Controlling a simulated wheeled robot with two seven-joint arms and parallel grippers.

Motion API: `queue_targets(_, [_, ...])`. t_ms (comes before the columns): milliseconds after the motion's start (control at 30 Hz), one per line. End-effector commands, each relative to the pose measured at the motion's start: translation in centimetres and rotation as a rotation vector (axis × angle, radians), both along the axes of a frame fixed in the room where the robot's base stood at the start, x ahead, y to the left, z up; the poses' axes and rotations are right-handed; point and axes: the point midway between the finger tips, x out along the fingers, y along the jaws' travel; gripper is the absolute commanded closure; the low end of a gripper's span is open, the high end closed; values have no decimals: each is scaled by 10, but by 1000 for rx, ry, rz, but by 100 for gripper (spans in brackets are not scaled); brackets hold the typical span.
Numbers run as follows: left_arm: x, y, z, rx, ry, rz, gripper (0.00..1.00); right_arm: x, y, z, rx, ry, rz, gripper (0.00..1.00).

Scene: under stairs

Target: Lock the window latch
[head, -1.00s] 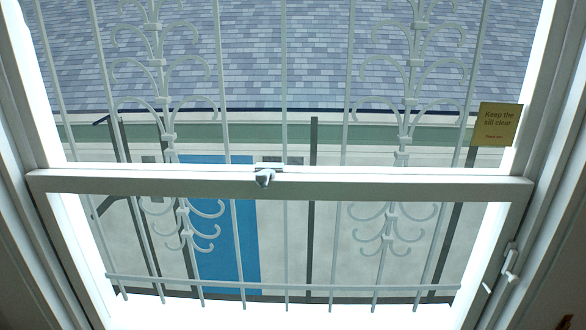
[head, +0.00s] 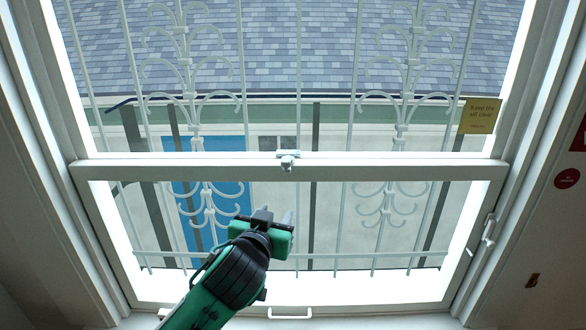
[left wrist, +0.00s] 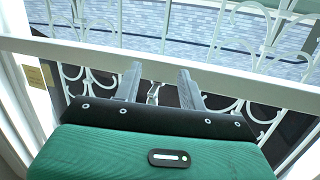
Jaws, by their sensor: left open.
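The window latch (head: 288,158) is a small grey-white fitting at the middle of the white crossbar (head: 390,170) of the window. A short lever hangs at its front. My left gripper (head: 277,214) is green and black with grey fingers. It is open and empty, below the latch and apart from it in the head view. In the left wrist view the two spread fingers (left wrist: 158,82) point at the crossbar (left wrist: 255,93). A small pale shape shows between them; I cannot tell if it is the latch. My right gripper is in neither view.
White scrolled bars (head: 402,110) stand behind the glass. A white side fastener (head: 488,230) is on the right frame, and a pull handle (head: 290,314) is at the bottom. A red round sign (head: 567,178) is on the right wall.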

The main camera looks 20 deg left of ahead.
Motion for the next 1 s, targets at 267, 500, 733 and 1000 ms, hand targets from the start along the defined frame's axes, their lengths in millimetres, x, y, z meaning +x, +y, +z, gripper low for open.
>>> queue_targets(267, [-35, -4, 85, -51, -166, -9, 59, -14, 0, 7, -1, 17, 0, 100])
queue_targets(500, [-10, -3, 89, -49, -168, -7, 59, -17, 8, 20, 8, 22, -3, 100])
queue_targets(733, [35, -2, 90, -49, -167, -7, 59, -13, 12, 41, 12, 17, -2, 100])
queue_targets(1000, [81, -1, 89, -49, -168, -7, 59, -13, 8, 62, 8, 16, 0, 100])
